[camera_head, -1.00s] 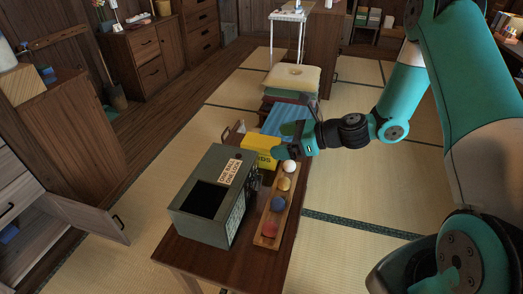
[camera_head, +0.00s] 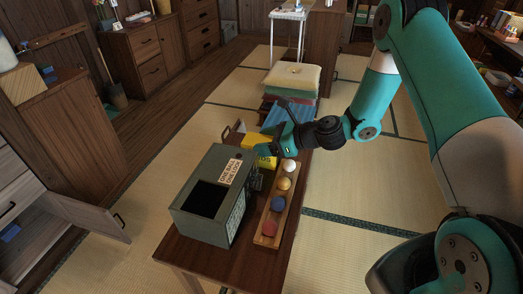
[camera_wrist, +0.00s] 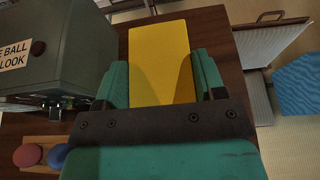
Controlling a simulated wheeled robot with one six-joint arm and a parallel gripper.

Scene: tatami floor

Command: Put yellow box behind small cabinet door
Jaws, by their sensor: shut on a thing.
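The yellow box (camera_head: 259,138) is at the far end of the low wooden table, beyond the grey-green ballot-like box. My gripper (camera_head: 274,148) is shut on it. In the wrist view the yellow box (camera_wrist: 160,45) lies between the two teal fingers (camera_wrist: 160,78), with its near end hidden by the gripper. Whether it touches the table is unclear. A grey cabinet door (camera_head: 92,212) with a dark handle stands open at the lower left, on a cabinet only partly in view.
The grey-green box (camera_head: 190,228) and a wooden tray (camera_head: 262,238) with several coloured balls stand on the table (camera_head: 185,256). Stacked cushions (camera_head: 293,78) and a blue cloth-like thing (camera_wrist: 300,85) are beyond. Tatami floor (camera_head: 140,185) is clear between table and open door.

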